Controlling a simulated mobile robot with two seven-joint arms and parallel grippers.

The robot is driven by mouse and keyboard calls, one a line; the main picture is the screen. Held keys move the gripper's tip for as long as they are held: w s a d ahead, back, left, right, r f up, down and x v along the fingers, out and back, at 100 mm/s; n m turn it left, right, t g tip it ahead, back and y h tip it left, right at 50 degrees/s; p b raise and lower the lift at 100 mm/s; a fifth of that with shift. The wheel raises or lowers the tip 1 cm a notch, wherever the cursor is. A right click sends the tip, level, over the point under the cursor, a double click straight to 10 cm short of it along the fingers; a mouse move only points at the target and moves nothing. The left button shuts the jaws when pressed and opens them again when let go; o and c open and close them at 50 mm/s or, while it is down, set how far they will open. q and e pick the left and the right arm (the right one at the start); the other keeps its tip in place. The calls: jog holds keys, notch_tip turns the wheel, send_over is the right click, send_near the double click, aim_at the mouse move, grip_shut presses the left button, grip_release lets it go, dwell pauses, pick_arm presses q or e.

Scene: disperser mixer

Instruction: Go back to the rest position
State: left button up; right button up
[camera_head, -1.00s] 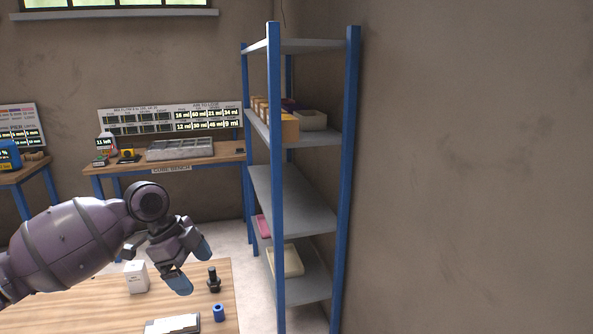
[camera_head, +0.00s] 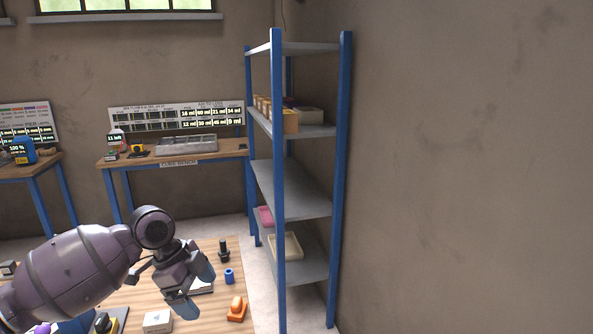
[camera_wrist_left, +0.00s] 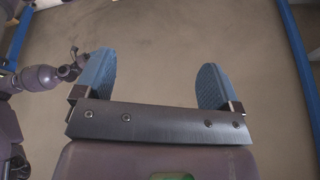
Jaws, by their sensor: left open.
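My left gripper (camera_head: 199,289) is over the near wooden table in the head view. Its two blue fingertips are apart with nothing between them. In the left wrist view the left gripper (camera_wrist_left: 156,85) also shows open and empty, with plain grey-brown floor or wall behind it. Another purple arm of mine (camera_wrist_left: 38,78) shows at the left edge of that view, its end too small to read.
The near table (camera_head: 130,293) holds an orange object (camera_head: 237,309), a blue ring (camera_head: 229,275), a black part (camera_head: 223,250) and a white box (camera_head: 157,321). A blue-post shelf (camera_head: 277,180) stands just right. The far bench (camera_head: 175,157) is at the back.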

pick_arm(q)
jog(key=s+d+f+n+t, duration=0.25)
jog(key=s+f+n, duration=0.45)
jog(key=s+f, duration=0.75)
jog(key=s+a+n+t+y, duration=0.1)
jog(key=s+a+n+y, duration=0.2)
jog(key=s+a+n, duration=0.45)
jog(key=s+a+n+y, duration=0.2)
jog(key=s+a+n, duration=0.15)
jog(key=s, duration=0.65)
jog(key=w+f+t+b, duration=0.3)
jog(key=f+b, duration=0.2)
jog(key=f, duration=0.6)
jog(key=w+f+t+b, duration=0.3)
jog(key=f+t+b, duration=0.1)
jog(key=f, duration=0.7)
jog(key=shift+w+d+b, duration=0.35)
jog(key=shift+w+b, duration=0.05)
jog(key=shift+b, duration=0.1)
pick_arm(e)
notch_tip(320, 180, down, 10)
jog(key=shift+a+f, duration=0.15)
jog(key=shift+f, duration=0.05)
